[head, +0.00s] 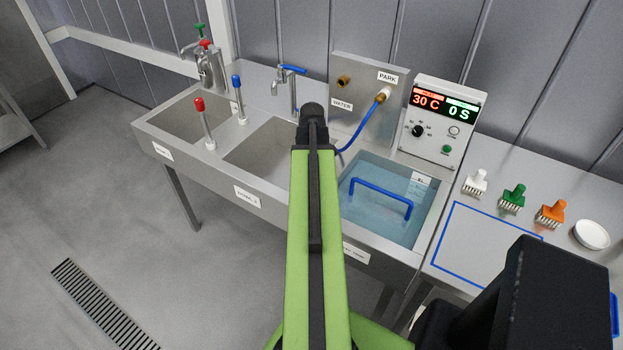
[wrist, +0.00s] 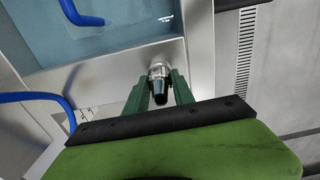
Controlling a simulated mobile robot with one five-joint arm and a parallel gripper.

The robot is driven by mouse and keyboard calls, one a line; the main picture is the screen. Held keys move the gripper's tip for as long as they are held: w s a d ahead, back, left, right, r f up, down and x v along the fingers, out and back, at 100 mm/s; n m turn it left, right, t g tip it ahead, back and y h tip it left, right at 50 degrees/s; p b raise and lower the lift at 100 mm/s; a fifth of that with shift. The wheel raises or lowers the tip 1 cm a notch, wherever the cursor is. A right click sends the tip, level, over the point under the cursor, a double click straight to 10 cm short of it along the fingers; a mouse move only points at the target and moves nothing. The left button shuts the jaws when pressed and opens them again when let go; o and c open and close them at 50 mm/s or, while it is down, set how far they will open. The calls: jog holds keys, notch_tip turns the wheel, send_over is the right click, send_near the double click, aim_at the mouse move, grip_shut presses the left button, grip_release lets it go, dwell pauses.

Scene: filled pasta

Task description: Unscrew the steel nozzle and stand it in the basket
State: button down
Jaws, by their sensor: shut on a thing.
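In the wrist view, my gripper (wrist: 159,82) is shut, with its two green fingers on either side of a steel nozzle (wrist: 158,70). The nozzle has a shiny silver body and a dark tapered end. It is over the front steel edge of the water bath. I cannot tell whether it is attached to anything. In the head view my gripper and the nozzle are hidden. A blue handle (head: 381,194) stands in the water bath; it also shows in the wrist view (wrist: 80,12). The basket body below it is not clear.
The water bath (head: 398,215) and two other sinks lie along the bench. A blue hose (head: 363,127) hangs from the PARK fitting. Several brush-like tools, such as the green one (head: 513,197), and a white bowl (head: 591,234) stand on the right counter. Its blue-outlined area (head: 485,250) looks clear.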

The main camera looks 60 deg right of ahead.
jog(key=n, duration=1)
jog(key=shift+n, duration=0.4)
jog(key=n, duration=0.5)
jog(key=shift+n, duration=0.4)
jog(key=n, duration=0.5)
jog(key=shift+r+n, duration=0.1)
jog(key=shift+n, duration=0.3)
jog(key=c, duration=1)
grip_release()
